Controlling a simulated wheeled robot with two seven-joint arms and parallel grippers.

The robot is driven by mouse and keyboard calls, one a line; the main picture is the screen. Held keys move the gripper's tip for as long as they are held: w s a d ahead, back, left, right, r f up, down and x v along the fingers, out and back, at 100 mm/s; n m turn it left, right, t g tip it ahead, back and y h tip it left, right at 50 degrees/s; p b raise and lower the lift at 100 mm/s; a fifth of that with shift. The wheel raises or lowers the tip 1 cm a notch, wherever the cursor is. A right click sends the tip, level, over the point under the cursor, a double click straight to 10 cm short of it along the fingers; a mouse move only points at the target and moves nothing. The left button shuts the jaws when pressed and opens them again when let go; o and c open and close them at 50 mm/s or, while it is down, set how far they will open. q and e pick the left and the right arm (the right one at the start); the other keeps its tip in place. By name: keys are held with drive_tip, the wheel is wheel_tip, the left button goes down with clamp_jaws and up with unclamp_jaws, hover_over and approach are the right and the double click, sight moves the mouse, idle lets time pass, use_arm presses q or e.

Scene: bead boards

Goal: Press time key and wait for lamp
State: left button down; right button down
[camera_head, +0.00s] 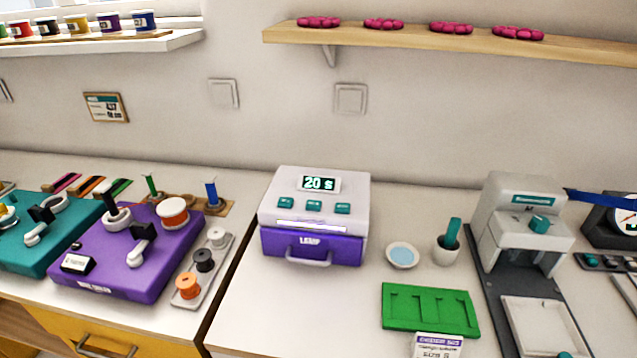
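A box-shaped device (315,208) with a white top and a purple front stands on the white counter in the middle. Its display (319,184) reads "20 s". Three teal keys sit in a row below the display: a left key (285,203), a middle key (314,206) and a right key (343,209). Any markings on the keys are too small to read. A pale strip (312,226) runs below them; I cannot tell if it is a lamp. The purple front (313,247) has a handle and a label that is hard to read. Neither gripper is in view.
A green slotted tray (430,311), a blue-filled dish (402,255) and a white cup (445,250) stand to the right. A grey machine (521,230) is farther right. A purple board (132,257) with spools is at the left. The counter directly before the device is clear.

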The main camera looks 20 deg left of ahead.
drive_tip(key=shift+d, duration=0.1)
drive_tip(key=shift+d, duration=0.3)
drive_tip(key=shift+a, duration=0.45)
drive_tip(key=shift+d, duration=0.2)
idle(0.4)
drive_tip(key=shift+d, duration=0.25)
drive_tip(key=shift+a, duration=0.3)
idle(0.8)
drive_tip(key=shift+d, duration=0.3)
